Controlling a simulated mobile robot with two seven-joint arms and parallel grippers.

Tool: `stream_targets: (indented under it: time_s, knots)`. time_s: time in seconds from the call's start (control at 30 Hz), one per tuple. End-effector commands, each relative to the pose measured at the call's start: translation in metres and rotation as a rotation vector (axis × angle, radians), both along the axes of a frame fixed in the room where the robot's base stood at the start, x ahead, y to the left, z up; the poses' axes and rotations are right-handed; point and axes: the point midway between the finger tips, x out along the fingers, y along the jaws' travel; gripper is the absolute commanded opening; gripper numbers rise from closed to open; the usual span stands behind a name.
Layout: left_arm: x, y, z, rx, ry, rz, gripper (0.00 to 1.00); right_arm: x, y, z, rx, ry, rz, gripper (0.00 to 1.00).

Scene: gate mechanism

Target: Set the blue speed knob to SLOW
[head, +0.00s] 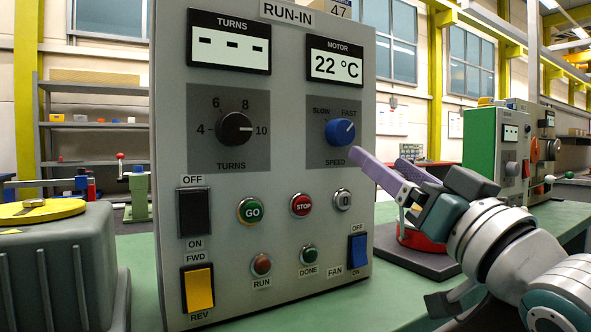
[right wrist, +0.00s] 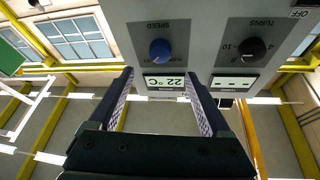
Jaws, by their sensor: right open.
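The blue speed knob (head: 340,132) sits at the upper right of the grey RUN-IN panel (head: 285,185), between the marks SLOW at left and FAST at right. Its pointer line leans up and right, toward FAST. In the right wrist view the knob (right wrist: 160,51) appears upside down, beyond the fingertips. My right gripper (head: 384,156) is open, to the right of and slightly below the knob, apart from it. In the right wrist view its two fingers (right wrist: 160,76) stand wide apart with nothing between them. My left gripper is out of view.
The black turns knob (head: 236,129) is left of the speed knob. Below are the GO button (head: 250,211), STOP button (head: 302,204), yellow FWD/REV switch (head: 199,289) and blue fan switch (head: 358,250). A red round part (head: 420,238) stands on the green bench (head: 390,295) behind my right arm.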

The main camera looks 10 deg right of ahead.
Motion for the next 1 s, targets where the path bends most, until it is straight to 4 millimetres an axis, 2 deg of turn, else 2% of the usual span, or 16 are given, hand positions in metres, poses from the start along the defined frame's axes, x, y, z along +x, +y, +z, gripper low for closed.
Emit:
stream_targets:
  time_s: [0.17,0.4,0.6,1.0]
  knots:
    - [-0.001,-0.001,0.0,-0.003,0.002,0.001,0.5,0.018,0.004,0.01,0.0,-0.003,0.0,0.82]
    - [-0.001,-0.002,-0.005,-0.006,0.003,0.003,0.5,0.057,0.012,0.025,0.0,-0.002,-0.001,0.82]
    - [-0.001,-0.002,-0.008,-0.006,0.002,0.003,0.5,0.08,0.017,0.034,0.0,-0.001,0.0,0.82]
    - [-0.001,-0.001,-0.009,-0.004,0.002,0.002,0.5,0.088,0.018,0.038,-0.001,0.001,0.0,0.82]
